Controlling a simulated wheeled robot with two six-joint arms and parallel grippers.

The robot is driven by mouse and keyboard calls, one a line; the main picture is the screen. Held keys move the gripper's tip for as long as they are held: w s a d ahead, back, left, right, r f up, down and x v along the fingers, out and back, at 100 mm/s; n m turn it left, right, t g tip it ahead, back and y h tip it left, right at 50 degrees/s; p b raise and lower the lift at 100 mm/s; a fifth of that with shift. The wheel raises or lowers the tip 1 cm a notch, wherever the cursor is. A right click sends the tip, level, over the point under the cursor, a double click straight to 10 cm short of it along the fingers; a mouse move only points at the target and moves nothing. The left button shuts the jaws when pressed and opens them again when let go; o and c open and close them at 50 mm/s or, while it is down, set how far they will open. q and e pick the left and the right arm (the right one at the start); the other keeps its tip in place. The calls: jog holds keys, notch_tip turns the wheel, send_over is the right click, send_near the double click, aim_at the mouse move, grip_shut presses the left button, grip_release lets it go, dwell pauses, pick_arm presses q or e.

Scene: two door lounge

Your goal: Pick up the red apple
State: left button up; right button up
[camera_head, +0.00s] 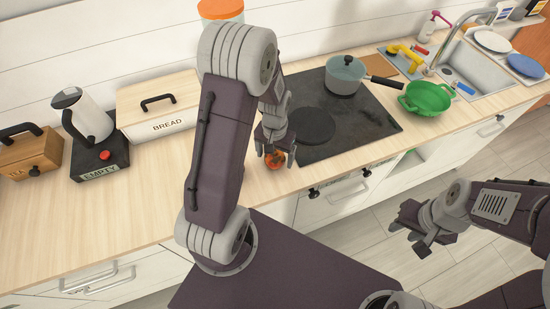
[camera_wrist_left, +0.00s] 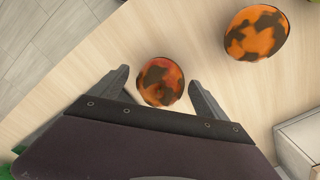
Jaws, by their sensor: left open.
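A round orange-red fruit with dark patches (camera_head: 275,161) sits on the wooden counter near its front edge, left of the hob. It also shows in the left wrist view (camera_wrist_left: 160,82); whether it is the red apple I cannot tell. My left gripper (camera_head: 276,155) is open, pointing down, with one finger on each side of this fruit. In the left wrist view the gripper (camera_wrist_left: 162,84) shows a gap beside each finger. A second, similar fruit (camera_wrist_left: 257,33) lies apart, outside the fingers; my arm seems to hide it in the head view. My right gripper (camera_head: 408,228) is open and empty, off the counter.
A hob (camera_head: 365,125) with a lidded pot (camera_head: 345,75) lies right of the fruit. A green colander (camera_head: 427,97) and sink (camera_head: 475,70) are further right. The front-left counter is clear.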

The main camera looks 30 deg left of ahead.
pick_arm(q)
jog(key=shift+s+f, duration=0.1)
jog(key=shift+f, duration=0.55)
jog(key=shift+w+f, duration=0.25)
jog(key=c, duration=1.6)
jog(key=shift+r, duration=0.1)
jog(key=r, duration=0.4)
jog(key=shift+w+d+r, duration=0.1)
jog(key=shift+d+r, duration=0.1)
jog(key=w+d+r, duration=0.4)
jog(key=d+r, duration=0.2)
jog(key=d, duration=0.4)
jog(key=shift+w+d+r+b, duration=0.15)
jog(key=shift+r+b, duration=0.15)
jog(key=shift+b, duration=0.1)
